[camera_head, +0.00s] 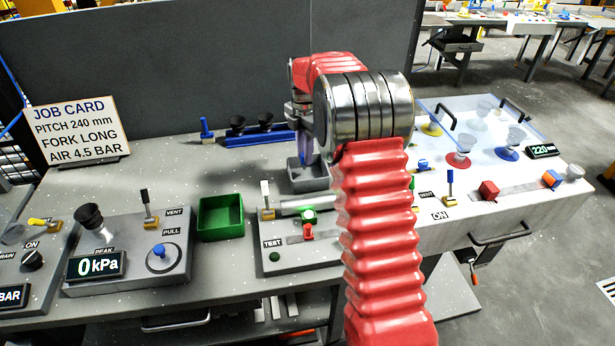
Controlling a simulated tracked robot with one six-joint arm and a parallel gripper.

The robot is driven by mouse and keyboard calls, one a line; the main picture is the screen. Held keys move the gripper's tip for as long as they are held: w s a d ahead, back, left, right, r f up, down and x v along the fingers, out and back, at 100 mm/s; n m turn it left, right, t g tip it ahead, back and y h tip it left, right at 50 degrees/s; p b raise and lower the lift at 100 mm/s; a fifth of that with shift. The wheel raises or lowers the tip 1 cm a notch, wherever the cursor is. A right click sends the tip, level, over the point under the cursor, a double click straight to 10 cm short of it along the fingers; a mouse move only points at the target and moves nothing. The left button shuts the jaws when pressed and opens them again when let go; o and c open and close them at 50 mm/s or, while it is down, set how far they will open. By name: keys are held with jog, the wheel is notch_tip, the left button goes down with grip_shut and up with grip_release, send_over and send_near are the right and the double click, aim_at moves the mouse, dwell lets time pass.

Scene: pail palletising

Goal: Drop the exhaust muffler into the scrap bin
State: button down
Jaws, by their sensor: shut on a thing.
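My red-sleeved arm reaches out over the bench, and its large metal joint hides part of the work area. My gripper (304,140) points down behind that joint, over a small open grey bin (309,183). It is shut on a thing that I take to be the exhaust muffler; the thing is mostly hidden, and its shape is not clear. The grey bin appears to be the scrap bin, but I see no label on it. I cannot tell whether the fingertips are above its rim or inside it.
A green open box (220,217) stands left of the test unit (285,257). The vacuum panel (128,255) is at the left, with a job card (77,130) behind. A blue rack (258,138) with dark cups lies at the back. A white station (500,190) fills the right.

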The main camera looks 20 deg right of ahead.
jog(key=shift+f, duration=0.1)
jog(key=c, duration=1.6)
grip_release()
jog(key=shift+o, duration=0.2)
notch_tip(320, 180, up, 14)
jog(key=shift+f, duration=0.15)
